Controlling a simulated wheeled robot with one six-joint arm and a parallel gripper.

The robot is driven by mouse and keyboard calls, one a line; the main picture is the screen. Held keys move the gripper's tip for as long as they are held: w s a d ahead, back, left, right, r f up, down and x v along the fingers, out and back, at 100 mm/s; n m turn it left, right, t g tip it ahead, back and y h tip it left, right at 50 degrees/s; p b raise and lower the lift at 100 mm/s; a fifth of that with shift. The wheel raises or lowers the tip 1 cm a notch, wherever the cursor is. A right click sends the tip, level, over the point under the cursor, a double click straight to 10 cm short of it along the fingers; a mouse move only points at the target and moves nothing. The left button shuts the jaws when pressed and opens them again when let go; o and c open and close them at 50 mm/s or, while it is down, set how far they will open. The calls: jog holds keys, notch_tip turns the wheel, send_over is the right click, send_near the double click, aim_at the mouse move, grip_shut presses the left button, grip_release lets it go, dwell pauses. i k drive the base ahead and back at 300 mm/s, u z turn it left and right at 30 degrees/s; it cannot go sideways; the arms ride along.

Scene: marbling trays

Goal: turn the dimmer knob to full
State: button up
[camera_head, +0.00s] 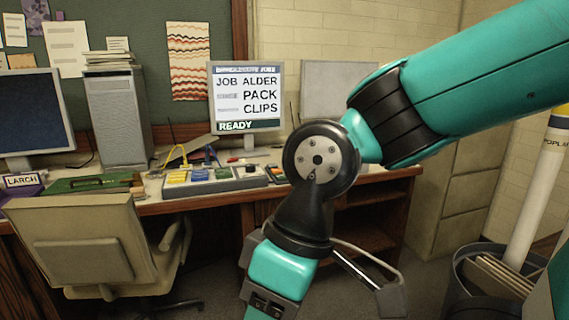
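My teal and black arm comes in from the upper right, bends at a round joint in the middle and points down in front of the desk's right part. Its end runs out of the picture at the bottom, so my gripper's fingers do not show. The arm hides part of the desk and its shelf.
A lit screen (246,97) reading JOB ALDER, PACK CLIPS, READY stands behind the panel. A beige chair (95,245) stands before the desk (225,202) at left. A dark bin (470,262) holding rolls and boards stands at lower right. Grey cabinets (465,205) stand behind.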

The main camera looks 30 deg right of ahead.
aim_at(250, 168)
jog(key=u, duration=0.1)
jog(key=i, duration=2.2)
jog(key=z, duration=0.7)
